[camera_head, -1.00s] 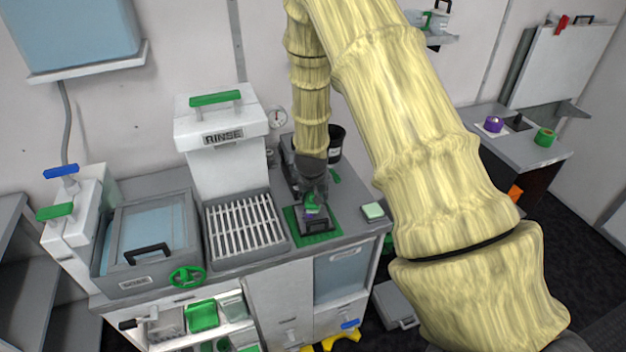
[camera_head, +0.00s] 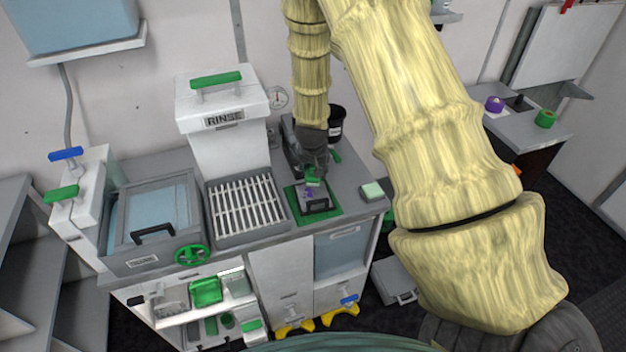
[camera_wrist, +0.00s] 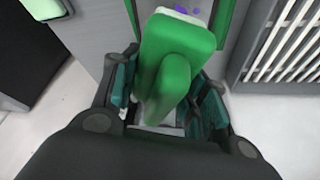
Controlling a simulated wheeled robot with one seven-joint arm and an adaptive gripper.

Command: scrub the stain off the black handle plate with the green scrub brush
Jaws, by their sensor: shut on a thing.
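My gripper (camera_wrist: 168,100) is shut on the green scrub brush (camera_wrist: 178,55), gripping its handle between both fingers. In the head view the brush (camera_head: 313,180) is at the far edge of the black handle plate (camera_head: 317,205). The plate lies on a green mat (camera_head: 333,214), with its black handle at the near side. A purple stain (camera_head: 309,192) shows on the plate just in front of the brush; it also shows at the top of the wrist view (camera_wrist: 184,10). I cannot tell whether the bristles touch the plate.
A slatted drain rack (camera_head: 246,212) and the white RINSE unit (camera_head: 226,140) stand left of the mat. A pale green sponge (camera_head: 372,191) lies to the right. A black cup (camera_head: 336,124) stands behind. The counter's front edge is close to the mat.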

